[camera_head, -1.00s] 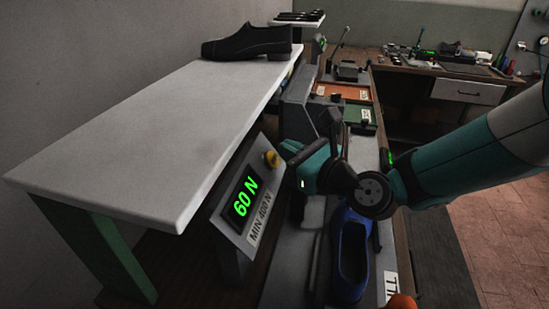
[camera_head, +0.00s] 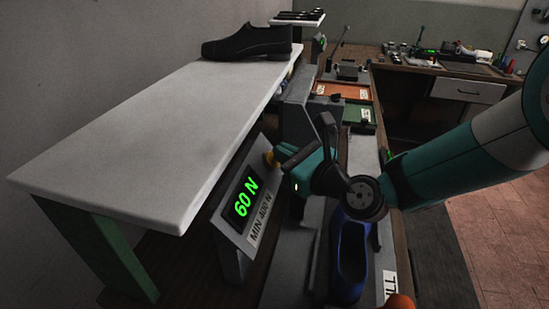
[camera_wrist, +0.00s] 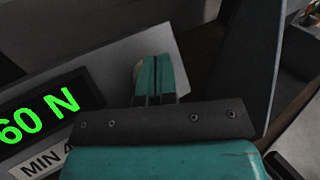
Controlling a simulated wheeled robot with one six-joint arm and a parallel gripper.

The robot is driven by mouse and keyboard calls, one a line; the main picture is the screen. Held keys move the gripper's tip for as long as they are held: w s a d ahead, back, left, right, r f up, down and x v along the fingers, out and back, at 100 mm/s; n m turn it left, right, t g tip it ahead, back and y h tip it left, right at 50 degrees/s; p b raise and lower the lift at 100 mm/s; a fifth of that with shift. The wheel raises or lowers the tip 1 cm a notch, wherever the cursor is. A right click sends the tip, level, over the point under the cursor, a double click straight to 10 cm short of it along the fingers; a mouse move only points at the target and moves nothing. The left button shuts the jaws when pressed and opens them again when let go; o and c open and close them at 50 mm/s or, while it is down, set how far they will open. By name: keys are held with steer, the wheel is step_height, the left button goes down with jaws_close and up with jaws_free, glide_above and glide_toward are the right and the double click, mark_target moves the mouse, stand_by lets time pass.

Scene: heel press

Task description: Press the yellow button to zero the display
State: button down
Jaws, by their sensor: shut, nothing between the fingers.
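The yellow button (camera_head: 269,159) sits at the upper right of the tilted grey display panel (camera_head: 226,226). The green display (camera_head: 243,204) reads 60 N, above a MIN 400 N label (camera_head: 262,219). My gripper (camera_head: 284,167) is shut and empty, its tips at the button and covering part of it in the head view. Whether they touch the button I cannot tell. In the wrist view the shut fingers (camera_wrist: 157,76) hide most of the button, and the display (camera_wrist: 45,118) shows at the left.
A white shelf (camera_head: 130,150) bearing a black shoe (camera_head: 247,43) stands left of the panel. A blue shoe (camera_head: 349,258) lies below my gripper. Orange and green trays (camera_head: 358,115) lie farther back.

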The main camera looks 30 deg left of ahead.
steer(key=shift+s+a+f, duration=0.25)
steer(key=shift+a+f, duration=0.05)
steer(key=shift+f, duration=0.05)
stand_by(1.0)
steer(key=shift+w+d+r+p, duration=0.1)
steer(key=shift+d+r+p, duration=0.3)
steer(key=shift+r, duration=0.25)
steer(key=shift+w, duration=0.1)
steer(key=shift+w+d+r, duration=0.25)
steer(key=shift+d+r, duration=0.5)
steer(key=shift+d, duration=0.3)
steer(key=shift+w+d+r, duration=0.25)
steer(key=shift+d+r, duration=0.45)
steer(key=shift+d, duration=0.3)
